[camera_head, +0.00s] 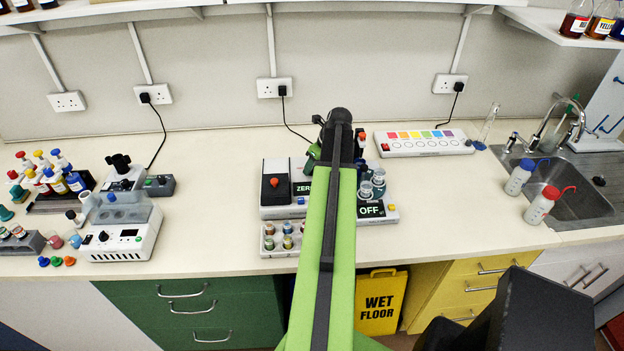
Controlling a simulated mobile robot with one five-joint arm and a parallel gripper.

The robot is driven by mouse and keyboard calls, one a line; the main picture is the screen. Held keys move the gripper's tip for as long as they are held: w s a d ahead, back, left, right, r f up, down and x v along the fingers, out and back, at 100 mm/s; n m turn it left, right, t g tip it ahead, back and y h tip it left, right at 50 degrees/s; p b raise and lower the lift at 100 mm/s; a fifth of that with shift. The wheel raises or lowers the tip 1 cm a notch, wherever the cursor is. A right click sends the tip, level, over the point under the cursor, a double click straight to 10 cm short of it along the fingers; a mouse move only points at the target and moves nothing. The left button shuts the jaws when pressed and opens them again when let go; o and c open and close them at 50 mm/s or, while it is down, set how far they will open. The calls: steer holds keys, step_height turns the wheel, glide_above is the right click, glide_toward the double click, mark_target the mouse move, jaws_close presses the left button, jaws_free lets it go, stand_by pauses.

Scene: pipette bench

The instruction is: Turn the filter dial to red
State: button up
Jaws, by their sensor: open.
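The bench device with a ZERO label (303,188) and an OFF display (371,209) stands mid-bench, largely covered by my green arm. I cannot make out a filter dial on it; a dial there may be hidden behind the arm. A white panel (424,148) with a row of colour patches, red at its left end, lies at the back, right of the arm. My gripper (338,138) is at the far end of the arm, over the back of the device. It is seen mostly from behind, open, with its fingertips hard to make out. Nothing shows held in it.
A rack of small vials (287,239) stands at the device's front left. Left are a white instrument (122,238) and dropper bottles (56,178). A sink (572,190) with two wash bottles is at right. Bare bench lies between the device and the sink.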

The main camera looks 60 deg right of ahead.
steer(key=shift+w+f, duration=0.15)
steer(key=shift+f, duration=0.35)
steer(key=shift+r, duration=0.1)
steer(key=shift+c, duration=0.3)
